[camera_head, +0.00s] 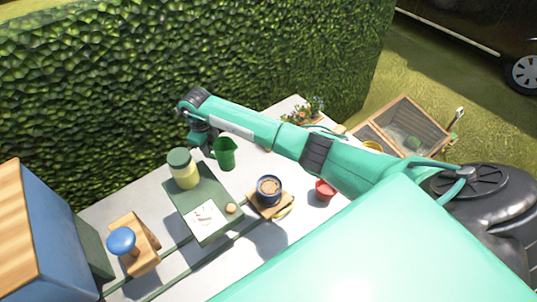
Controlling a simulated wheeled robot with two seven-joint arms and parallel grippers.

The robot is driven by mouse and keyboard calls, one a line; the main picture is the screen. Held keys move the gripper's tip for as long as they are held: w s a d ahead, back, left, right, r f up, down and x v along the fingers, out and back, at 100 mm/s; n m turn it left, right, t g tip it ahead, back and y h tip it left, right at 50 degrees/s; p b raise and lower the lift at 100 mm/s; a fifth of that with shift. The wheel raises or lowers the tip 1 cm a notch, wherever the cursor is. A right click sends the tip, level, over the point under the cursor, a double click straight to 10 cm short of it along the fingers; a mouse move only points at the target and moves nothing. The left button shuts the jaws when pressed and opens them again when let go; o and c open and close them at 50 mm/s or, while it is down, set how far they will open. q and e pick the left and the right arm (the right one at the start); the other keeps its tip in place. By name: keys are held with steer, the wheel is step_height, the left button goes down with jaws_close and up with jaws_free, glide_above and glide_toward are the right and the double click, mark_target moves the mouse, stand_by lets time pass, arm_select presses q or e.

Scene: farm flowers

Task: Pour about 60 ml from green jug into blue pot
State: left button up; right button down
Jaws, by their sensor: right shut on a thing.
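The green jug (225,155) is held above the table, left of centre in the head view. My right gripper (207,143) is shut on it, at the jug's upper left; the fingertips are hard to make out. The jug looks roughly upright, and I cannot see what is in it. The blue pot (269,182) stands on a square wooden base (286,204), to the right of and below the jug in the picture. Brown soil-like filling shows inside the pot. The jug and the pot are apart. My left gripper is out of view.
A blue-topped wooden stand (146,258) is at left, a red pot (325,190) at right.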

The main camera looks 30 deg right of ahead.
mark_target(234, 157)
steer(key=shift+s, duration=0.1)
